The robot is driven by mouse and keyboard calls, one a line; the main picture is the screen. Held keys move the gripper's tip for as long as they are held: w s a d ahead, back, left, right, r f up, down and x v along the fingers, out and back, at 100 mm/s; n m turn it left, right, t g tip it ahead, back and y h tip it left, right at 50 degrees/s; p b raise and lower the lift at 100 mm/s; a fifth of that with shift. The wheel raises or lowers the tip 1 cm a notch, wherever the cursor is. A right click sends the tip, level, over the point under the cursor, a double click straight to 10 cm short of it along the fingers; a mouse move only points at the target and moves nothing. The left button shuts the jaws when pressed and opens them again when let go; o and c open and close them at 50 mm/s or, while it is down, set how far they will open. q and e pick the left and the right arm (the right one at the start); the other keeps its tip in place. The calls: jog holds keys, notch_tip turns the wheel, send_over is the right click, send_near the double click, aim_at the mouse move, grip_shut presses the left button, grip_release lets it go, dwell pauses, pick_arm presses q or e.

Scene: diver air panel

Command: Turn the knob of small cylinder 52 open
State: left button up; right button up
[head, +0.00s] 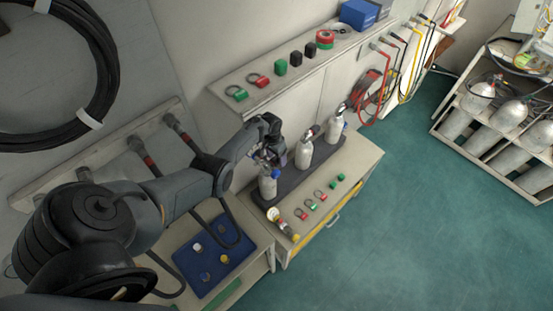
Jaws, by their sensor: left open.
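Several small pale cylinders stand in a row in a dark rack (265,197) on the bench. The nearest cylinder (268,187) is under my left gripper (266,160). The middle cylinder (303,153) and the far cylinder (335,129) stand clear of the gripper. My left gripper is open at the top of the nearest cylinder, and it hides most of that cylinder's valve and knob. I cannot tell whether the fingers touch the knob. The numbers are too small to read, so I cannot tell which is cylinder 52. My right gripper is not in view.
A gauge (273,214) and red and green tags (311,206) lie on the bench in front of the rack. A blue tray (195,268) with small parts is at the lower left. A wall shelf (225,103) overhangs behind. Green floor is free at right.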

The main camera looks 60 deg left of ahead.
pick_arm(q)
jog(key=shift+f, duration=0.2)
jog(key=c, duration=1.1)
